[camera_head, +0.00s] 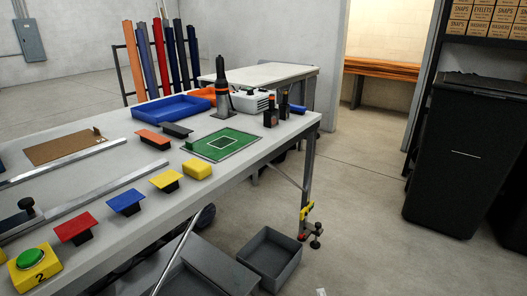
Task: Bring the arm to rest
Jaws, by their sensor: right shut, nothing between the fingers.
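Only a small pale tip of my right gripper (321,292) shows, at the bottom edge right of centre. It is shut and empty, low over the floor side, to the right of the grey bins and apart from the workbench (225,168). The rest of it and its arm are out of the picture. My left gripper and arm do not show.
The bench carries a green board (187,149), a blue tray (170,108), coloured blocks and a green button (30,258). A grey bin (270,258) stands on the floor by the bench leg. A black bin (455,155) stands at right. Floor between is clear.

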